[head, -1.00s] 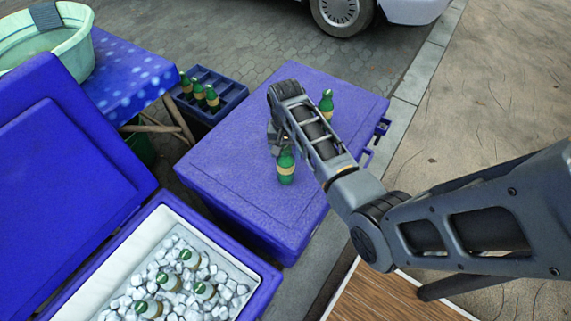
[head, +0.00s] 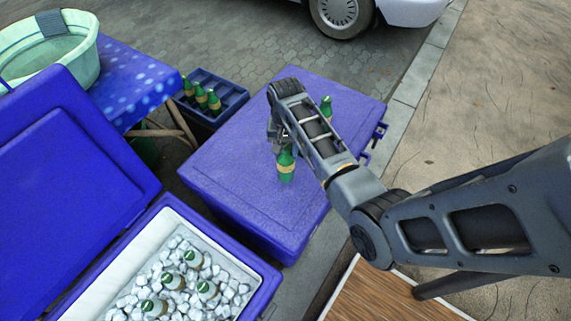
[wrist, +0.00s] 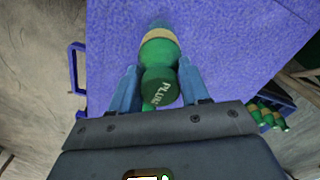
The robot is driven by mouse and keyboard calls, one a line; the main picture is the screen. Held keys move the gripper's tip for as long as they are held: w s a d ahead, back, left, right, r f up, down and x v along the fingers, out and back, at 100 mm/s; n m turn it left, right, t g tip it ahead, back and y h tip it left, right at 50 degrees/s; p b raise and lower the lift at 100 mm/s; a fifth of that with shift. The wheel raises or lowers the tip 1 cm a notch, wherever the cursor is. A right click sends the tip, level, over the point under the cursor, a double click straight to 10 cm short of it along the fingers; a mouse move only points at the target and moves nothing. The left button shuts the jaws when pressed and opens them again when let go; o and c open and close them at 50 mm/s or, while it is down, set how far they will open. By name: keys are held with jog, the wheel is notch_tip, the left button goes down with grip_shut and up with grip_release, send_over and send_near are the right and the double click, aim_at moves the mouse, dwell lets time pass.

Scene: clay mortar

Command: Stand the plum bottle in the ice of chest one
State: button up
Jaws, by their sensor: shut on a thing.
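The plum bottle (head: 286,168) is green with a tan label and stands upright at the closed blue chest's lid (head: 235,165). I cannot tell whether its base touches the lid. Its dark green cap reads "PLUM" in the wrist view (wrist: 162,88). My gripper (wrist: 159,84) is shut on its upper part, one blue finger on each side. In the head view my gripper (head: 281,143) is partly hidden by my wrist. An open blue chest (head: 258,290) at the lower left holds ice (head: 180,283) with several capped bottles in it. No chest number is readable.
Another green bottle (head: 326,106) stands on the closed lid behind my arm. A blue crate (head: 232,103) holds several green bottles. The open chest's raised lid (head: 65,180) stands at the left. A spotted blue table (head: 135,85) bears a green basin (head: 85,65).

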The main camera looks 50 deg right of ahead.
notch_tip(320, 180, up, 8)
jog(key=p, duration=0.7)
jog(key=shift+f, duration=0.1)
notch_tip(320, 180, up, 8)
jog(key=shift+f+b, duration=0.25)
jog(key=shift+b, duration=0.1)
